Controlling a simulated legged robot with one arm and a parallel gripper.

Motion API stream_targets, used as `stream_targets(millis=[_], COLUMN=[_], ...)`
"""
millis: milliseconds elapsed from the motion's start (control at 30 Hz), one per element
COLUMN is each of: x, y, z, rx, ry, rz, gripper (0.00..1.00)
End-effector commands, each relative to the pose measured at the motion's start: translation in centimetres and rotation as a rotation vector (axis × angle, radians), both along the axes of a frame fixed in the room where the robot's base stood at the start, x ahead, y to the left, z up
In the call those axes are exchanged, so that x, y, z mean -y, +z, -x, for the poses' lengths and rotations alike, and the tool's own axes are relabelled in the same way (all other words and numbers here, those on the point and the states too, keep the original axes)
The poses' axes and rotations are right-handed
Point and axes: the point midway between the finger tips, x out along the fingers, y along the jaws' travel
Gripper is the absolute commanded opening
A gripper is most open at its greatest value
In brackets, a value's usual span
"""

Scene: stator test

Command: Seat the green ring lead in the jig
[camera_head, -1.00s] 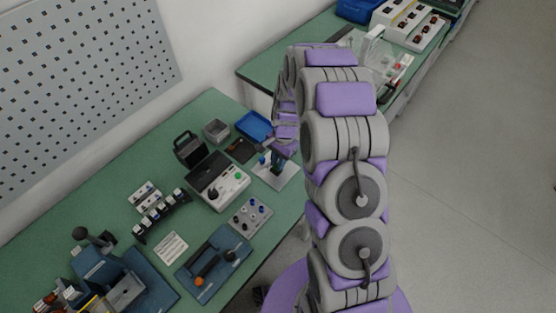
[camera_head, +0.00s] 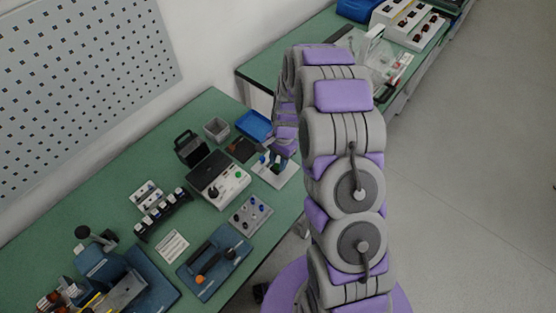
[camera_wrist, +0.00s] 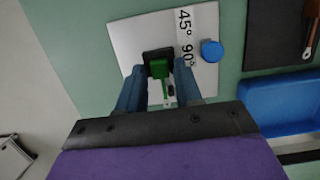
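The jig is a pale plate (camera_wrist: 128,38) with 45° and 90° marks, a black block (camera_wrist: 157,54) and a round blue knob (camera_wrist: 212,50). In the head view its plate (camera_head: 284,178) lies at the bench's right edge, partly under my gripper. The green lead (camera_wrist: 160,69) shows at the black block, between the two fingers, with a small dark and pale end below it. My gripper (camera_wrist: 160,72) has its blue-grey fingers on either side of the green part, tips beside the block. Whether they touch it is unclear. The ring and its seat are hidden.
A blue tray (camera_wrist: 280,104) and a dark mat (camera_wrist: 276,38) with a brown-handled tool lie to the right in the wrist view. In the head view, a tester box (camera_head: 222,180) and a knob panel (camera_head: 250,214) stand close by. Floor lies beyond the bench edge.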

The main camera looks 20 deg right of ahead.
Motion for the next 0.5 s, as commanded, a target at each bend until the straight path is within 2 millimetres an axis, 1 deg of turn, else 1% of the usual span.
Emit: stream_targets(millis=[33,133,367,500], x=[0.00,0.00,0.01,0.13], y=[0.00,0.00,0.03,0.79], z=[0.00,0.00,-0.02,-0.17], rx=[0.000,0.000,0.000,0.003], ry=[0.000,0.000,0.000,0.000], rz=[0.000,0.000,0.000,0.000], gripper=[0.40,0.50,0.50,0.50])
